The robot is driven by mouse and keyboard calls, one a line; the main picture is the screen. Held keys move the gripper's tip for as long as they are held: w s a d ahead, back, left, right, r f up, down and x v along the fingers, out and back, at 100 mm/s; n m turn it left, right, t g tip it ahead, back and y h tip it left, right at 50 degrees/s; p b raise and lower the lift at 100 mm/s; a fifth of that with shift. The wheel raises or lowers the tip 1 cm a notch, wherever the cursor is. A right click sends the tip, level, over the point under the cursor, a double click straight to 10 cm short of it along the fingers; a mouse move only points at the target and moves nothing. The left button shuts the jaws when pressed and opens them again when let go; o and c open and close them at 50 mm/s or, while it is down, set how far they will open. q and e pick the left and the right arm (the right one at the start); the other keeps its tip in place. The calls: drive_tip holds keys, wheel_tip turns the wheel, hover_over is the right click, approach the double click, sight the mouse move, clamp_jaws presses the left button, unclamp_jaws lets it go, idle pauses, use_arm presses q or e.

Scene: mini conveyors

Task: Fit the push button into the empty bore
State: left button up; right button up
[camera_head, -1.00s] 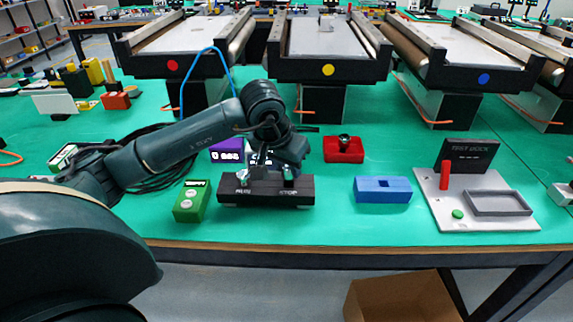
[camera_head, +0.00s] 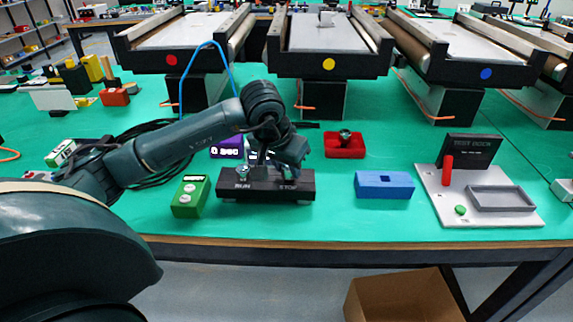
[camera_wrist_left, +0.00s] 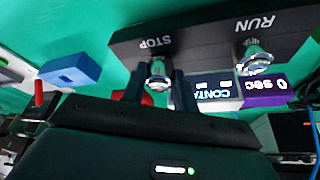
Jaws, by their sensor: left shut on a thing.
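The black button box (camera_head: 225,188) stands near the table's front edge, with white RUN and STOP labels. A metal-ringed push button (camera_wrist_left: 253,58) sits at RUN; it also shows in the head view (camera_head: 242,173). My left gripper (camera_head: 289,172) is over the STOP end. In the wrist view its two fingers (camera_wrist_left: 158,84) are shut on another metal-ringed push button (camera_wrist_left: 158,70), beside the STOP label. This button is upright at the STOP position. The fingers hide its lower part and the bore, so I cannot tell how deep it sits. My right gripper is out of view.
A green box (camera_head: 188,198) stands left of the black box. A red tray (camera_head: 344,151) and blue block (camera_head: 384,186) lie to the right. A grey test dock (camera_head: 440,205) stands farther right. A purple display (camera_head: 226,148) is behind. Bare green mat lies between them.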

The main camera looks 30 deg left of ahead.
use_arm(q)
drive_tip(key=shift+f, duration=0.25)
drive_tip(key=o, duration=1)
drive_tip(key=shift+o, duration=0.7)
drive_tip(key=o, duration=0.5)
drive_tip(key=shift+c, duration=0.2)
drive_tip(key=shift+r+p, duration=2.1)
drive_tip(key=shift+r, duration=1.45)
